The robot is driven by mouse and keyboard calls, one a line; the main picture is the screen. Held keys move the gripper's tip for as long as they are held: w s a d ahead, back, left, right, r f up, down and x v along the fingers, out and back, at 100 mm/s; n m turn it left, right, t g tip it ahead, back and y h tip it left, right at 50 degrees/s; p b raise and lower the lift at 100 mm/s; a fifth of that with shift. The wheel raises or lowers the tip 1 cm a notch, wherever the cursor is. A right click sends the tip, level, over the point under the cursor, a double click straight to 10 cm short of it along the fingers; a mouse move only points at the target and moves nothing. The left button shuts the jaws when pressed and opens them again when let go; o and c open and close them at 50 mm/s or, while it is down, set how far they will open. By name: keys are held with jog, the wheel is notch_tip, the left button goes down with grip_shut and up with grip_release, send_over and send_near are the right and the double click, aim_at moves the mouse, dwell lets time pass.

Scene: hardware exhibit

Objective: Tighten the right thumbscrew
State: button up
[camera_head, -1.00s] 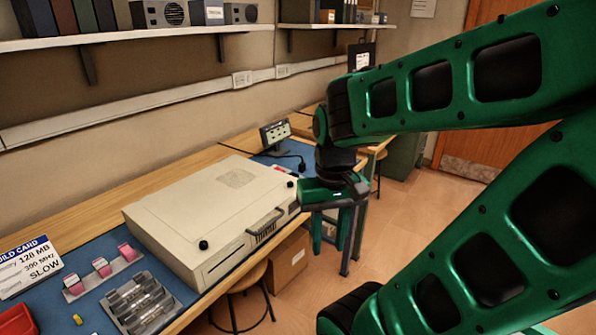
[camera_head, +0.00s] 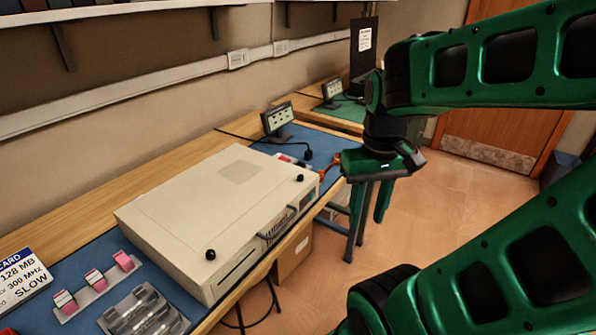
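A flat beige computer case (camera_head: 182,202) lies on the bench. The left thumbscrew (camera_head: 210,254), a similar black knob, sits near the front left edge. I cannot tell how tight either one is. My gripper (camera_head: 366,238) points down to the right of the case, past the bench's front edge. Its two green fingers are apart with nothing seen between them, and it does not touch the right thumbscrew.
A small display (camera_head: 277,119) stands behind the case with a dark cable beside it. An orange item (camera_head: 329,170) lies right of the case. Pink-topped parts (camera_head: 94,278) and a grey tray (camera_head: 146,316) are at front left. A cardboard box (camera_head: 294,252) is below the bench.

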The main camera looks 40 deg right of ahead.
jog(key=w+d+r+n, duration=0.2)
jog(key=w+r+n, duration=0.2)
jog(key=w+n, duration=0.8)
jog(key=r+n, duration=0.1)
jog(key=n, duration=1.4)
send_over(300, 176)
notch_tip(300, 176, down, 10)
jog(key=shift+d+f, duration=0.1)
jog(key=shift+f, duration=0.15)
